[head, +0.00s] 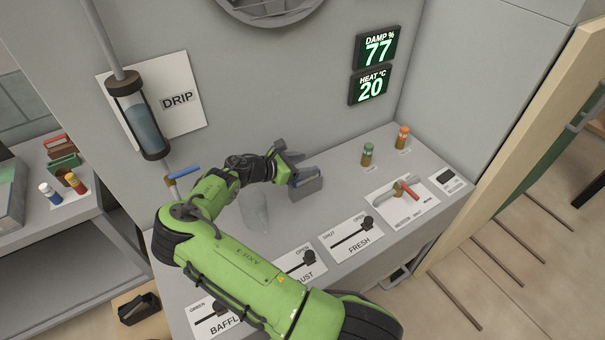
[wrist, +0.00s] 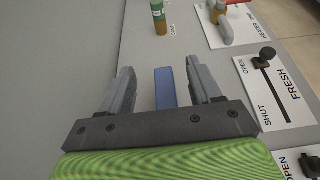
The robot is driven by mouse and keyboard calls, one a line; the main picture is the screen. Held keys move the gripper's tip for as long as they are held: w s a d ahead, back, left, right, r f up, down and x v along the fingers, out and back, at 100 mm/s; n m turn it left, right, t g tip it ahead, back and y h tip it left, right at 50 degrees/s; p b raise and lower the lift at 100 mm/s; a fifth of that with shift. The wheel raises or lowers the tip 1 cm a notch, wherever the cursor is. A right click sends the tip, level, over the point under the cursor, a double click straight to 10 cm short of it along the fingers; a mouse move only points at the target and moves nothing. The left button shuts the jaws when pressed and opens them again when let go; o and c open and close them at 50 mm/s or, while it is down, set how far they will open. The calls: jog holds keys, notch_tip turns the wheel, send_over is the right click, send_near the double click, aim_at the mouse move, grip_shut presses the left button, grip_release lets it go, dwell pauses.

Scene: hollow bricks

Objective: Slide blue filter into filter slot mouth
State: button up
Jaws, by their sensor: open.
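A narrow blue piece, which looks like the blue filter (wrist: 167,90), lies between the fingers with a gap on each side. Its lower end is hidden by the gripper body. In the head view I cannot clearly pick out the filter.
A clear vessel (head: 254,211) stands left of the block. A green-topped bottle (head: 368,155) and an orange-topped bottle (head: 402,138) stand behind right. A red-handled valve (head: 405,190) and the FRESH slider (head: 351,238) are to the right. The drip cylinder (head: 140,120) hangs at left.

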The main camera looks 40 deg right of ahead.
notch_tip(320, 180, up, 5)
jog(key=shift+r, duration=0.1)
dwell(0.6)
jog(key=s+a+r+m+t+y, duration=0.2)
jog(key=s+a+r+m+y, duration=0.2)
jog(key=s+a, duration=0.3)
jog(key=s+a+r+m+t+y, duration=0.2)
jog(key=s+a+r+m+y, duration=0.3)
jog(key=s, duration=0.7)
jog(key=s+a+r+m+t+y, duration=0.2)
jog(key=s+a+r+m+y, duration=0.2)
jog(key=s+a+r+m, duration=0.3)
jog(key=s+a+m, duration=0.1)
jog(key=s+a, duration=0.1)
jog(key=shift+s+a+r+y, duration=0.3)
jog(key=shift+s+r, duration=0.05)
